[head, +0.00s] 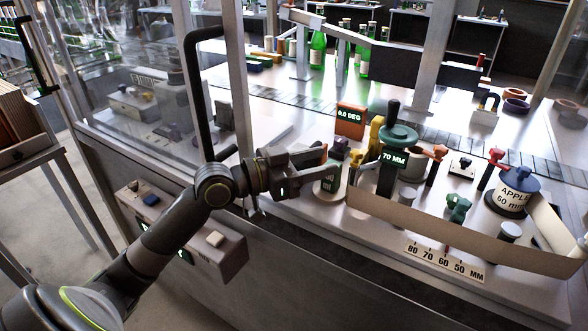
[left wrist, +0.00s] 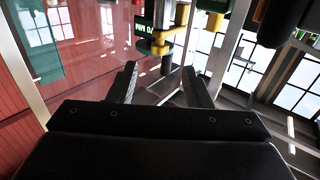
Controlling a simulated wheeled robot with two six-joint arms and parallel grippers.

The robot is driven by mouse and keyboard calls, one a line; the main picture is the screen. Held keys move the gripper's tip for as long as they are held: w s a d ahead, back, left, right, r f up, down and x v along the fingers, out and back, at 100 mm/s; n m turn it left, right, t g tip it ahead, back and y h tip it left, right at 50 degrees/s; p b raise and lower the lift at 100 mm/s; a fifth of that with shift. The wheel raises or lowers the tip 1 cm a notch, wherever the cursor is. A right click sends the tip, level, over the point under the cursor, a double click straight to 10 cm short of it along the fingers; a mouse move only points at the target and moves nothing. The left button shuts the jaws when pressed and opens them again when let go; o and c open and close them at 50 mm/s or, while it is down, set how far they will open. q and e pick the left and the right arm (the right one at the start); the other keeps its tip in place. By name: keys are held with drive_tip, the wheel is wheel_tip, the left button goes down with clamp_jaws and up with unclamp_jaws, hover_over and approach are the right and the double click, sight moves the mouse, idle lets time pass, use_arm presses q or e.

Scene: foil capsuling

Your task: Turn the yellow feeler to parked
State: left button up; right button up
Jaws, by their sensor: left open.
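The yellow feeler (head: 376,135) stands upright on the machine deck, just left of the green-topped 70 MM unit (head: 398,134). A lower yellow part (head: 356,158) shows beside it; I cannot tell whether both are one piece. My left gripper (head: 322,165) is open and empty, to the left of the yellow parts and apart from them. In the left wrist view the fingers (left wrist: 160,86) are spread, with yellow parts (left wrist: 180,22) beyond them at the top. The feeler's parked mark is not readable. My right gripper is not in view.
A dark cylinder marked ml (head: 328,183) stands right by my left fingertips. An orange 6.0 DEG display (head: 350,121) is behind. A low beige guard (head: 450,228) runs along the front, above a millimetre scale (head: 444,263). A black door handle (head: 192,90) rises behind my left arm.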

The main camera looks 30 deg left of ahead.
use_arm(q)
drive_tip(key=shift+b+v, duration=0.3)
drive_tip(key=shift+v, duration=2.1)
drive_tip(key=shift+s, duration=0.15)
